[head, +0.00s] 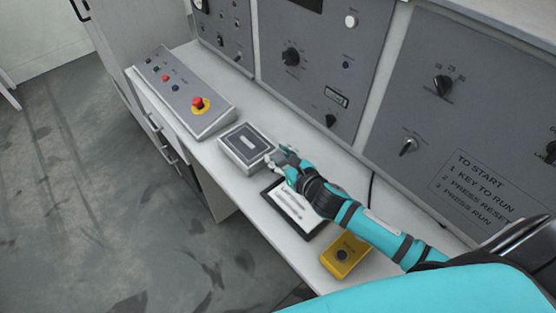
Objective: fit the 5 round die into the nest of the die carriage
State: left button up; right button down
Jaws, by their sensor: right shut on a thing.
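The grey box (233,157) has a dark top with a small pale label and sits on the white ledge. I cannot tell whether the gripper touches the box. I cannot make out the die carriage or its nest. My left gripper is not in view.
The white ledge (196,67) carries a sloped button panel (205,122) with a red emergency stop (197,103). A dark-framed card (291,205) lies under my right arm, with a yellow box (344,256) nearer. Grey control panels (330,60) rise behind. The floor at left is clear.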

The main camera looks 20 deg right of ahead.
aim_at(278, 164)
jog(key=shift+w+f, duration=0.15)
jog(key=shift+f, duration=1.5)
jog(key=c, duration=1.3)
grip_release()
jog(key=shift+f, duration=0.25)
jog(key=o, duration=0.5)
jog(key=shift+r, duration=0.1)
